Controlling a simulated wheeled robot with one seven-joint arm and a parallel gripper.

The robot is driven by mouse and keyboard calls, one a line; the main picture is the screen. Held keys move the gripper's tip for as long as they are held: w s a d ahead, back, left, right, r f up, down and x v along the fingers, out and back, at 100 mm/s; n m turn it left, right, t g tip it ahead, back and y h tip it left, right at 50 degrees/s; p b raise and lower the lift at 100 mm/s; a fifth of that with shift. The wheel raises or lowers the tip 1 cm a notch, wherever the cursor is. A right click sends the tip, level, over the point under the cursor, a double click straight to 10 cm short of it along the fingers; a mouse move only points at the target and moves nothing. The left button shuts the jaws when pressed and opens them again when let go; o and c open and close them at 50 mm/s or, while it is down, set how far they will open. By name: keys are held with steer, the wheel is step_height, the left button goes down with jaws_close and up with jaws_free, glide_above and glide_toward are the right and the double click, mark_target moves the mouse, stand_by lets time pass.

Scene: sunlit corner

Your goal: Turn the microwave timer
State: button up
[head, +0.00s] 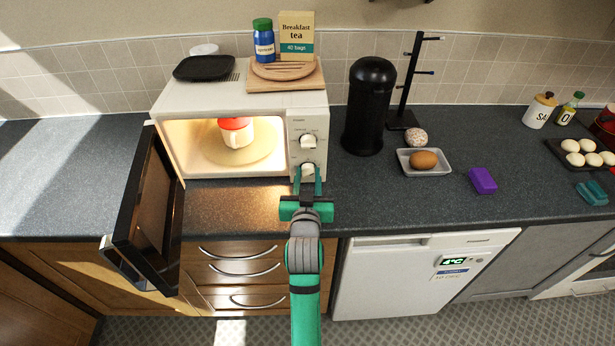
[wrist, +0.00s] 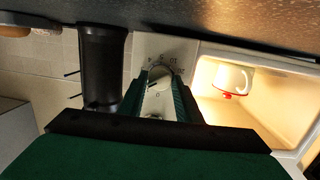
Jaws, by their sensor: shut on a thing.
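The white microwave (head: 222,100) stands on the counter with its door (head: 150,205) swung wide open to the left and its inside lit. Its right panel has an upper knob (head: 308,141) and a lower knob, the timer (head: 308,170). My gripper (head: 308,180) reaches the panel from the front, its fingers on either side of the timer knob and shut on it. In the wrist view, which is upside down, the timer knob (wrist: 160,74) shows between the two green fingers. A white and red mug (head: 236,131) stands on the turntable inside.
A black canister (head: 370,105) and a mug stand (head: 411,80) are right of the microwave. A tray with a bread roll (head: 424,160) and a purple block (head: 482,180) lie farther right. A wooden board (head: 285,78), tea box (head: 297,35) and blue jar (head: 264,45) are on top.

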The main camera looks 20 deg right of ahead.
steer(key=shift+m, duration=1)
steer(key=o, duration=1)
steer(key=shift+s, duration=0.1)
steer(key=v, duration=1)
steer(key=shift+s+r, duration=0.15)
steer(key=shift+s, duration=0.2)
